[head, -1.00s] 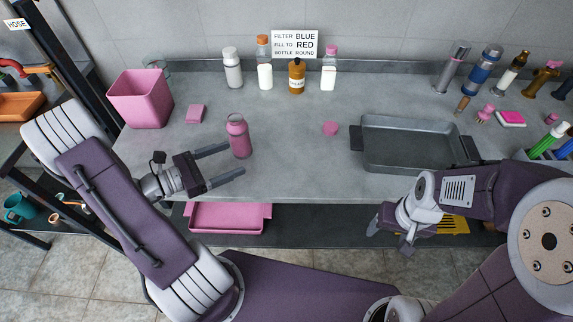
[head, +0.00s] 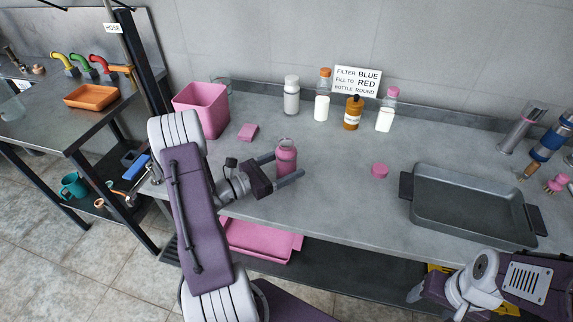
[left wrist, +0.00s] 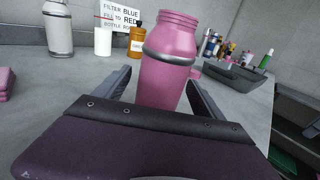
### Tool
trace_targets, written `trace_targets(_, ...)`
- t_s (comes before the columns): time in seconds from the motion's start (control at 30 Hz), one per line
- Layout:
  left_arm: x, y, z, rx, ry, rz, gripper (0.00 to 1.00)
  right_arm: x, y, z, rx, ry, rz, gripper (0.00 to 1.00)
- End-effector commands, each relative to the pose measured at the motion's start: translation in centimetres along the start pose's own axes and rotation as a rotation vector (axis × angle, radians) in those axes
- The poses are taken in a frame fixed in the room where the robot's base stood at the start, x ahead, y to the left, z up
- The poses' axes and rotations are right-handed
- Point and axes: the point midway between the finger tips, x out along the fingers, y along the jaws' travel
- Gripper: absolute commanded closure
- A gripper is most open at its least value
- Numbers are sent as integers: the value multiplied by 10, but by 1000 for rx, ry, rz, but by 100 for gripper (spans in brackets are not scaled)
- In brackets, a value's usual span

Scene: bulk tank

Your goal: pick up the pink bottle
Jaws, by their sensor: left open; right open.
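My left gripper (head: 283,170) is open, with one finger on each side of the bottle. In the left wrist view the bottle (left wrist: 168,60) rises between the two fingers, with gaps showing beside it, and its base is hidden by the gripper body. My right gripper (head: 430,292) is at the lower right, in front of the counter and away from the bottle; it is open and empty.
A pink bin (head: 203,108) and a pink block (head: 248,132) stand left of the bottle. A pink round piece (head: 380,170) and a grey tray (head: 474,238) are to the right. White bottles (head: 291,98) and a brown bottle (head: 353,113) stand behind. A pink tray (head: 262,240) is below the counter.

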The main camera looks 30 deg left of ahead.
Motion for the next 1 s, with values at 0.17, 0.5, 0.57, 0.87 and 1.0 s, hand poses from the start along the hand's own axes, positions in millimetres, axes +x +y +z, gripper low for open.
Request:
trace_targets(0.17,4,0,0,0,0,2,21,0,0,0,0,0,0,34)
trace_targets(0.5,3,0,0,0,0,1,90,0,0,0,0,0,0,34)
trace_targets(0.57,3,0,0,0,0,1,90,0,0,0,0,0,0,34)
trace_targets(0.87,3,0,12,2,0,1,90,-4,0,0,0,0,0,34)
trace_targets(1.0,3,1,35,4,-1,1,90,-12,0,-1,0,0,0,34)
